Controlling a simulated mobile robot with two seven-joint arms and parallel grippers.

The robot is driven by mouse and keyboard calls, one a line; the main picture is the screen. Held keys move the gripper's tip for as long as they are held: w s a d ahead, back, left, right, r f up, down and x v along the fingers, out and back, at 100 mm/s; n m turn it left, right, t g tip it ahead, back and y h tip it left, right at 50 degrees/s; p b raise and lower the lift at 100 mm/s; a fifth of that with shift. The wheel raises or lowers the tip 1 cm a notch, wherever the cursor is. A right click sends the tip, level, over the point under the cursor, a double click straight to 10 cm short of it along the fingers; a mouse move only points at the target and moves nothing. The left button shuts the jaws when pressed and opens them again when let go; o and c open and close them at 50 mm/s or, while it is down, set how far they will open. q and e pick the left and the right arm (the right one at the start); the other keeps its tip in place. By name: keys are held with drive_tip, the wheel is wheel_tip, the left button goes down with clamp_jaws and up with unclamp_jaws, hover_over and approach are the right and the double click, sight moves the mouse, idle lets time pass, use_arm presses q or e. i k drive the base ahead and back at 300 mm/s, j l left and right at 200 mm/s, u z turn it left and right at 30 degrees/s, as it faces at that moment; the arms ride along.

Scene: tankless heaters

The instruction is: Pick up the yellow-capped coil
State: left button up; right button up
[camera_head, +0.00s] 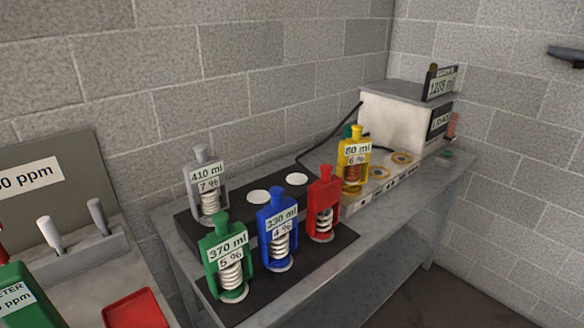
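The yellow-capped coil (356,152) stands upright in a yellow holder labelled 80 ml, 6 %. Its coil is copper-brown, unlike the white coils nearby. It stands at the left end of a low pale strip with brass-coloured rings (402,158), in front of a white box. A dark green top shows just behind it, and the rest of that thing is hidden. Neither of my grippers can be made out in the head view.
Grey (207,178), green (227,262), blue (278,230) and red (323,205) capped coils stand on a black base. A white box (393,118) with a black cable is behind right. A red tray (135,311) lies lower left. A dark fixture (566,53) juts in at right.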

sight(354, 151)
drive_tip(key=i+l+u, duration=0.1)
drive_tip(key=u, duration=0.35)
drive_tip(key=l+u, duration=0.25)
drive_tip(key=u, duration=0.2)
drive_tip(key=l+u, duration=0.25)
drive_tip(key=u, duration=0.2)
drive_tip(key=l+u, duration=0.4)
drive_tip(key=k+l+u, duration=0.2)
drive_tip(key=l+u, duration=0.15)
drive_tip(key=l, duration=0.15)
drive_tip(key=k+l+u, duration=0.1)
drive_tip(key=l, duration=0.25)
drive_tip(key=k+l+u, duration=0.15)
drive_tip(key=l, duration=0.2)
drive_tip(key=k+l+u, duration=0.1)
drive_tip(key=l, duration=0.2)
drive_tip(key=k, duration=0.05)
